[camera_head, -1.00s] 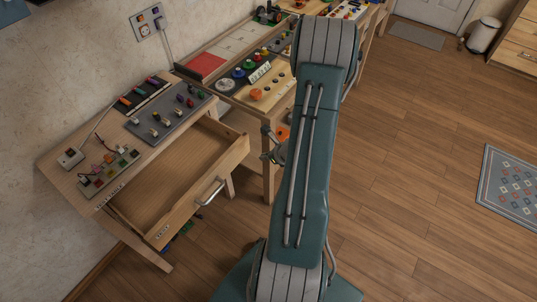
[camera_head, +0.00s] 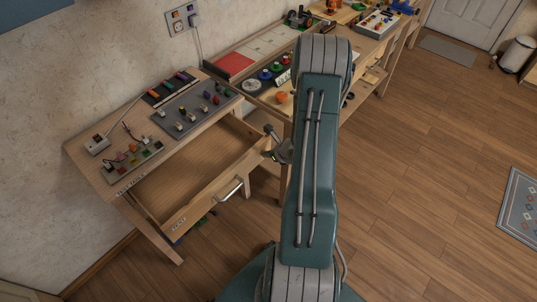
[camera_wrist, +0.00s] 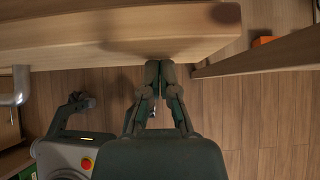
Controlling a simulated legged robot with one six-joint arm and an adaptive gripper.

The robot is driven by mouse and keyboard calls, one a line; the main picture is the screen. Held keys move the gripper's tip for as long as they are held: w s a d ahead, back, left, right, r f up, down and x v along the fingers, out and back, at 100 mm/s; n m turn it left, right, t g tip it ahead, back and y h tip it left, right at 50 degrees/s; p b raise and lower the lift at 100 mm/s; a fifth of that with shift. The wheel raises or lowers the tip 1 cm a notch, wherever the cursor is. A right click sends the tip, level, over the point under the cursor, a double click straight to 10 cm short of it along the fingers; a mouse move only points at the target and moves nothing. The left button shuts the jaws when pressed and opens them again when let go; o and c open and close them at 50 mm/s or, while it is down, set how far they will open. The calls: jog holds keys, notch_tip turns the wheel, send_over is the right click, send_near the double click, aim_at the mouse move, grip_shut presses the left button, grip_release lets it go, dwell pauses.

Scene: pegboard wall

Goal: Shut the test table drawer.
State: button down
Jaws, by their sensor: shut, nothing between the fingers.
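The test table (camera_head: 112,188) stands at the left in the head view, and its wooden drawer (camera_head: 185,183) is pulled well out. The drawer's metal handle (camera_head: 229,190) is on its front panel. In the wrist view the drawer's front panel (camera_wrist: 110,45) runs across the top, with the handle (camera_wrist: 18,88) at the left edge. My gripper (camera_wrist: 158,66) is shut and empty. Its fingertips are at the front panel, to the right of the handle and toward the panel's right end; I cannot tell whether they touch. In the head view my arm hides most of it.
Switches and plugs sit on a grey panel (camera_head: 197,108) on the table top. A second bench with a red panel (camera_head: 233,65) stands behind, and its wooden edge (camera_wrist: 270,56) is close at the right in the wrist view. The floor (camera_head: 430,190) at right is open.

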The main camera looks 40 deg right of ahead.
jog(key=w, duration=0.6)
jog(key=w+a, duration=0.1)
jog(key=w, duration=1.3)
jog(key=shift+w+a, duration=0.1)
jog(key=shift+a, duration=0.2)
jog(key=shift+w+r, duration=0.1)
jog(key=shift+w, duration=0.15)
